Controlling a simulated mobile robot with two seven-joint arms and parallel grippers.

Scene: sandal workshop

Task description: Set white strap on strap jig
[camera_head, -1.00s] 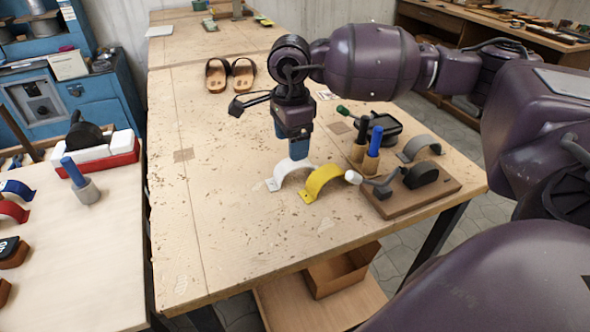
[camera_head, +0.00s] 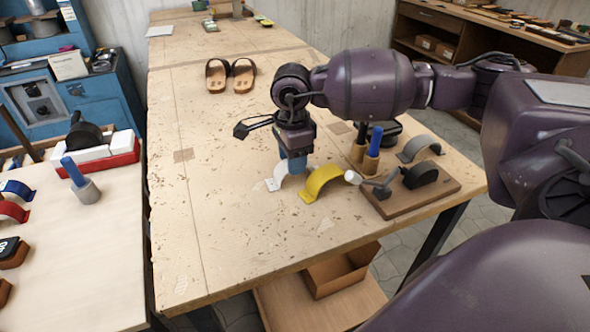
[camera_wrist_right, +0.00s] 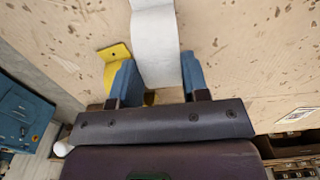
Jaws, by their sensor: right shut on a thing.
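The white strap (camera_head: 274,183) stands as an arch on the wooden bench, partly hidden behind my right gripper (camera_head: 293,165). In the right wrist view the strap (camera_wrist_right: 155,40) runs between the two blue fingers of the right gripper (camera_wrist_right: 158,78), which is shut on it. The strap jig (camera_head: 418,200) is a wooden base with a black rounded form and a white-knobbed lever, at the bench's right corner. My left gripper is not in view.
A yellow strap (camera_head: 327,179) stands right beside the white one; it also shows in the right wrist view (camera_wrist_right: 112,58). A grey strap (camera_head: 420,147) and blue-handled tool (camera_head: 374,142) stand behind the jig. Sandals (camera_head: 217,75) lie farther back. The bench's left middle is clear.

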